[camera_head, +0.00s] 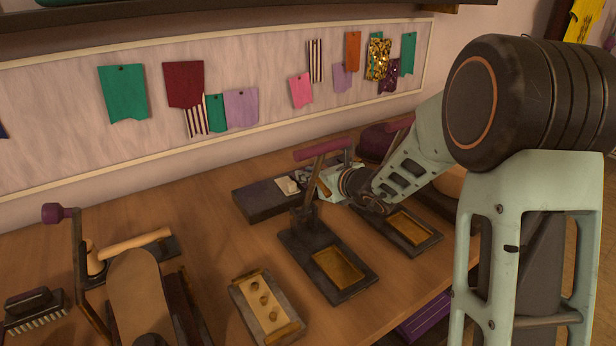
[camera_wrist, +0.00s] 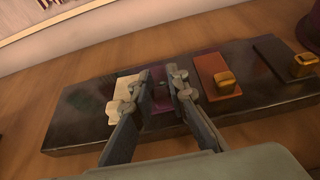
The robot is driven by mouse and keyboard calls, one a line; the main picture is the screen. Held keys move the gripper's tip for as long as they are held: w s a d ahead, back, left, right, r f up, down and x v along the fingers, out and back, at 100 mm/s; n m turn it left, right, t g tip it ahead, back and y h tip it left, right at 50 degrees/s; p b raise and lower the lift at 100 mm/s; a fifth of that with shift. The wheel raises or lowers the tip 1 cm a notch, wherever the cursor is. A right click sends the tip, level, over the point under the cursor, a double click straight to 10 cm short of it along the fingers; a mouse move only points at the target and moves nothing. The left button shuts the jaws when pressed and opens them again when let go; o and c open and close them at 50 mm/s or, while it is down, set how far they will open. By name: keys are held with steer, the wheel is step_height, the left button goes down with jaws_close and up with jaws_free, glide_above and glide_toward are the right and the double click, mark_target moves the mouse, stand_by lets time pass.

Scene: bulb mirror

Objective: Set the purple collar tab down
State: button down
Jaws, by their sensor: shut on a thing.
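The purple collar tab (camera_wrist: 159,101) shows in the wrist view between the two fingers of my gripper (camera_wrist: 163,76), which is shut on it. The tab is over the middle of a long dark board (camera_wrist: 82,121), between a cream piece (camera_wrist: 124,96) on the left and a rust-coloured tab (camera_wrist: 209,66) on the right. I cannot tell whether the purple tab touches the board. In the head view the dark board (camera_head: 252,204) lies near the back of the bench, and my arm and a press hide the purple tab and fingertips.
A gold block (camera_wrist: 225,83) sits on the rust tab, and another (camera_wrist: 303,62) is on a dark piece farther right. In the head view, a hand press (camera_head: 308,232) with a purple handle stands in front of the board. A brush (camera_head: 34,308) lies at left.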

steer(key=shift+f, duration=0.1)
steer(key=c, duration=1.9)
jaws_free()
steer(key=shift+r, duration=0.25)
steer(key=p+v, duration=0.1)
steer(key=v, duration=1.1)
steer(key=shift+f, duration=0.1)
